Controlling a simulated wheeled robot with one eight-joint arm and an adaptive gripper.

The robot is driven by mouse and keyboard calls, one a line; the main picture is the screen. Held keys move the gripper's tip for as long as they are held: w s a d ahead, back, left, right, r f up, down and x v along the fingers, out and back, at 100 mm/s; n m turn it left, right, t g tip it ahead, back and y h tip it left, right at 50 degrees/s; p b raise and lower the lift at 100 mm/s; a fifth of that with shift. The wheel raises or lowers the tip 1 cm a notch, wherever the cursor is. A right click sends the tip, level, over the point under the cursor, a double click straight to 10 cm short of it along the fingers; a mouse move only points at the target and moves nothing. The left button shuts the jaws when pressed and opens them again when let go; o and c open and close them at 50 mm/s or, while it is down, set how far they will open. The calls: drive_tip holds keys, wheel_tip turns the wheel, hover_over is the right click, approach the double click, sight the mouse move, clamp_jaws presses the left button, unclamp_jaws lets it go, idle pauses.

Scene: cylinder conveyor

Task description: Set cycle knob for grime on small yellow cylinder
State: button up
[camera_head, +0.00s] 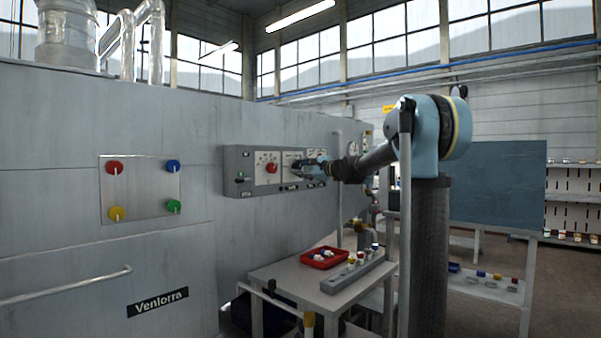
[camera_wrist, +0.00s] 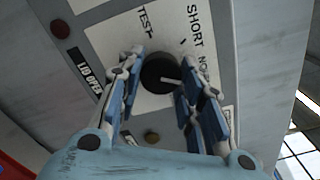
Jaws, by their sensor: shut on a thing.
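A round black knob (camera_wrist: 158,72) with a white pointer line sits on a pale panel plate in the wrist view. Its pointer lies towards the right finger. The labels TEST and SHORT, and one starting with NO, are printed around it; the rest of the last is hidden by the finger. My gripper (camera_wrist: 160,68) has one blue finger on each side of the knob and is shut on it. In the head view my gripper (camera_head: 305,166) is at the right part of the grey control box (camera_head: 238,160) and hides the knob. I cannot clearly single out a small yellow cylinder.
A red knob (camera_head: 271,168) is left of my gripper on the box. A table (camera_head: 285,272) below carries a red tray (camera_head: 318,264) with small things and a grey rack (camera_head: 345,280) with several small cylinders. Four-colour knobs sit on a wall plate (camera_head: 142,190).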

idle(0.3)
drive_tip(key=o, duration=1.1)
drive_tip(key=shift+c, duration=0.2)
drive_tip(key=shift+s, duration=0.1)
drive_tip(key=v, duration=1.1)
drive_tip(key=shift+s+d, duration=0.2)
drive_tip(key=shift+d, duration=0.15)
drive_tip(key=shift+f, duration=0.1)
